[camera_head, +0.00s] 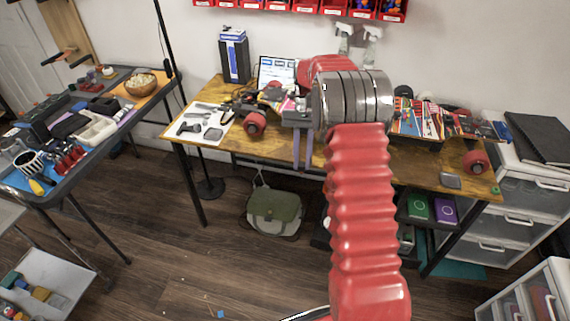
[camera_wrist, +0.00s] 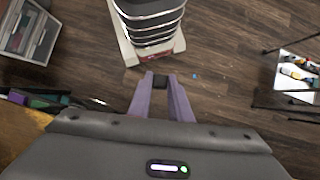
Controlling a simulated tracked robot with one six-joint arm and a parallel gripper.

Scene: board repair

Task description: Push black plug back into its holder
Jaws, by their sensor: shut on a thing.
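My gripper (camera_wrist: 160,84) has two purple fingers. In the wrist view they are shut on the black plug (camera_wrist: 160,82), a small dark block between the fingertips. Bare floor shows beyond it. In the head view the purple fingers of my gripper (camera_head: 303,148) point down at the front of the wooden workbench. The plug cannot be made out there. I cannot pick out the plug's holder in either view; my red arm hides the middle of the bench.
The workbench (camera_head: 455,180) carries a board with red wheels (camera_head: 255,122), tools on a white sheet (camera_head: 205,122) and a laptop (camera_head: 277,70). A green bag (camera_head: 273,212) lies below. White drawers (camera_head: 520,190) stand right. A tool-laden dark table (camera_head: 62,185) stands left.

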